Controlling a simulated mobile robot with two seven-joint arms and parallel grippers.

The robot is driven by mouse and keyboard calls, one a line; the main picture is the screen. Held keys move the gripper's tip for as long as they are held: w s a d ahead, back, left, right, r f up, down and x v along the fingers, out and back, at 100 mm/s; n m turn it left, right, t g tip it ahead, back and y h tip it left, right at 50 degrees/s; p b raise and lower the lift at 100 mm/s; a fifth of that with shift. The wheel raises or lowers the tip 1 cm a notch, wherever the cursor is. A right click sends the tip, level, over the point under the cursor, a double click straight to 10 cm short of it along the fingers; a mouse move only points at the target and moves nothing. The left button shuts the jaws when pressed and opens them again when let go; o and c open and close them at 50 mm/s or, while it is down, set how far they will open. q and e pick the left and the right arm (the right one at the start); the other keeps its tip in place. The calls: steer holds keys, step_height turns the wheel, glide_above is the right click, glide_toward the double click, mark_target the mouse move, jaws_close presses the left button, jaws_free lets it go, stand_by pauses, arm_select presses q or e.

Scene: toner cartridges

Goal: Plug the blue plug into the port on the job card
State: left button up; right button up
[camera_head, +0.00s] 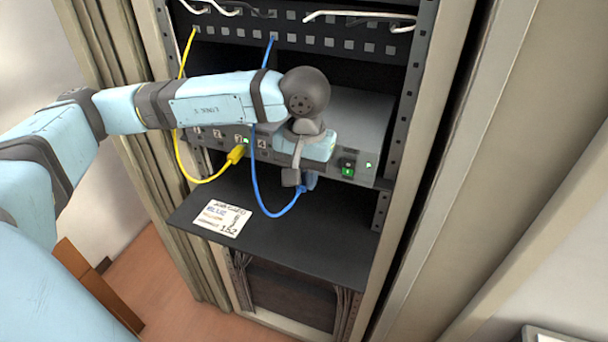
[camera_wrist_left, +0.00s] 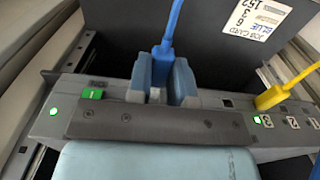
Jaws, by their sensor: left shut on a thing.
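The blue plug (camera_head: 310,180) is on a blue cable that hangs in a loop from the upper panel. My left gripper (camera_head: 301,182) is shut on the blue plug, close in front of the grey device (camera_head: 345,125). In the left wrist view the blue plug (camera_wrist_left: 162,68) sits between the two fingers (camera_wrist_left: 162,92); its tip is hidden. I cannot tell whether it touches the device. The job card (camera_head: 222,218) lies on the black shelf; BLUE and 152 are readable. A dark, empty port (camera_wrist_left: 228,102) shows beside the yellow plug (camera_wrist_left: 268,98). My right gripper is out of view.
The yellow plug (camera_head: 236,155) sits in the device by label 3, beside a lit green light. A green switch (camera_head: 347,170) is right of my gripper. The black shelf (camera_head: 310,235) is below. Rack posts stand on both sides.

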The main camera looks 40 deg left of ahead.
arm_select(q)
steer(key=shift+w+b, duration=0.25)
steer(key=shift+b, duration=0.2)
stand_by(0.3)
steer(key=shift+w+a+b, duration=0.25)
steer(key=shift+w+b, duration=0.15)
steer(key=shift+w, duration=0.5)
stand_by(0.9)
steer(key=shift+w+a+r, duration=0.15)
steer(key=shift+w+r, duration=0.1)
stand_by(0.6)
